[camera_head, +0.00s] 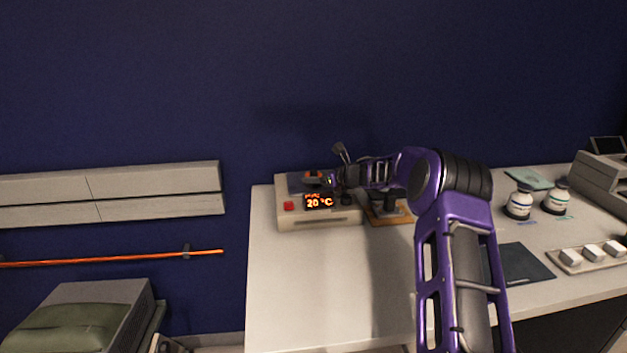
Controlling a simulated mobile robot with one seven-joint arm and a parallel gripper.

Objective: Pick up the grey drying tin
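I cannot make out the grey drying tin for certain. My purple arm reaches over the white table from the right front, and my gripper (326,180) is low over a beige heating unit (325,218) with a "20 °C" display. The gripper is small and dark in this view, so its fingers and anything between them cannot be told apart. A dark grey surface (296,184) shows on top of the unit, left of the gripper. A brown board (385,220) with a dark item on it lies right of the unit, partly hidden by my arm.
A grey machine (600,178) stands at the far right. The table's left front (300,290) is clear.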

